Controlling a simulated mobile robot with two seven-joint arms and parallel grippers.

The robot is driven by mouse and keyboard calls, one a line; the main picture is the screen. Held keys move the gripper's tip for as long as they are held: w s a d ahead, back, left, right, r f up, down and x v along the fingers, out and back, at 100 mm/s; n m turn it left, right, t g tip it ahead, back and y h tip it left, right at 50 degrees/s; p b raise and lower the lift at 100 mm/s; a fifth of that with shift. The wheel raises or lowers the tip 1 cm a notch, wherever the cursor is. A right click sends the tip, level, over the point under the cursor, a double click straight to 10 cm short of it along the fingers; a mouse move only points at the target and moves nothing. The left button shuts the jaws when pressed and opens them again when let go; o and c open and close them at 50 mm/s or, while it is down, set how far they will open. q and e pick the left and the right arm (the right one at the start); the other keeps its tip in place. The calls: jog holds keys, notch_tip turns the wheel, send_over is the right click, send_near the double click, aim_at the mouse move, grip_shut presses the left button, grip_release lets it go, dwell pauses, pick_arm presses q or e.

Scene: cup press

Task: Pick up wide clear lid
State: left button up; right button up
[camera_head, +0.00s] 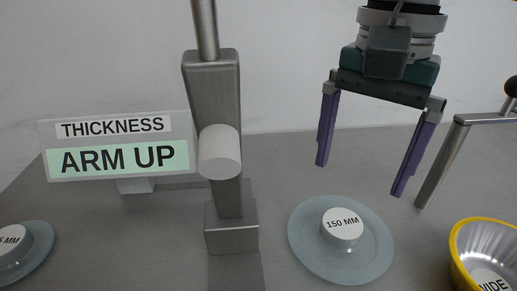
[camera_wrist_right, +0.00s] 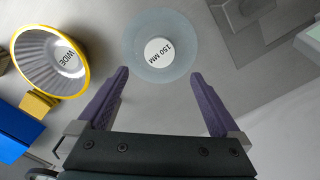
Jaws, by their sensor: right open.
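The clear lid (camera_head: 304,249) is a pale round disc with a white knob (camera_head: 342,223) marked 150 MM, lying flat on the grey table. It also shows in the right wrist view (camera_wrist_right: 136,58), ahead of the fingertips and between their lines. My right gripper (camera_head: 359,178) has purple fingers, wide open and empty, above and behind the lid in the head view. It also shows in the right wrist view (camera_wrist_right: 158,72). A second, smaller-looking clear lid (camera_head: 40,243) is cut off at the left edge, its label partly hidden. My left gripper is not in view.
A metal press column (camera_head: 213,110) with a white cylinder stands left of the lid, beside a sign (camera_head: 120,146) reading THICKNESS ARM UP. A yellow-rimmed metal cup (camera_head: 465,260) marked WIDE stands right of it. A blue block (camera_wrist_right: 14,133) shows near the cup.

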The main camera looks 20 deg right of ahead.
aim_at(343, 223)
jog(key=f, duration=0.2)
jog(key=s+f, duration=0.1)
jog(key=f, duration=0.4)
jog(key=w+f, duration=0.1)
jog(key=f, duration=0.1)
jog(key=shift+f, duration=0.3)
jog(key=c, duration=1.3)
